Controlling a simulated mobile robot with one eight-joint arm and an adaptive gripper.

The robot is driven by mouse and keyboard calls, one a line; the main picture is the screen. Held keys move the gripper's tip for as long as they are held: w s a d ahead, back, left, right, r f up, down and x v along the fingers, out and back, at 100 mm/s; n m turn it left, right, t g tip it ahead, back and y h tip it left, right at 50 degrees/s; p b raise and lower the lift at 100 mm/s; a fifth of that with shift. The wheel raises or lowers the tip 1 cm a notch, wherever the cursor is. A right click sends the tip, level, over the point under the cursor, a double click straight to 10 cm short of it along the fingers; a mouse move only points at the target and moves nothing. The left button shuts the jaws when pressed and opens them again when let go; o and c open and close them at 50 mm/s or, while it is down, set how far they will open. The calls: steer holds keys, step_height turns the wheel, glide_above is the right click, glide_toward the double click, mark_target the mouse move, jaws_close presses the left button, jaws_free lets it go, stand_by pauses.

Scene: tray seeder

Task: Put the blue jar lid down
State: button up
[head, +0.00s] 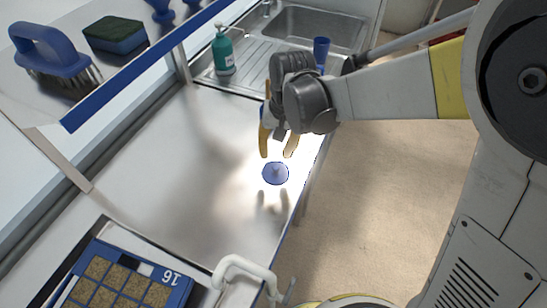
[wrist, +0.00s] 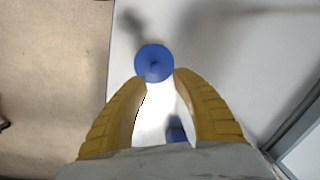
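The blue jar lid (head: 275,174) is a round disc with a small central knob. It lies on the bright steel counter (head: 150,165), near the edge on the floor side. My gripper (head: 277,156) points down just above the lid, its two yellow fingers spread apart.
A tray marked 16 (head: 172,276) with brown cells stands at the near end, beside a white handle (head: 245,268). A sink (head: 315,28), green bottle (head: 222,52) and blue cup (head: 321,50) are at the far end. A shelf holds a brush (head: 48,50) and sponge (head: 115,35).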

mark_target(277, 168)
steer(key=s+d+r+t, duration=0.3)
steer(key=s+d+r, duration=0.1)
steer(key=d+r, duration=0.7)
steer(key=s+d+r+m+t+h, duration=0.1)
steer(key=s+d+r+t, duration=0.1)
steer(key=s+d+t, duration=0.2)
steer(key=s+d+p, duration=0.1)
steer(key=s+d, duration=0.2)
steer(key=d, duration=0.4)
steer(key=shift+s+r, duration=0.2)
steer(key=shift+r, duration=0.1)
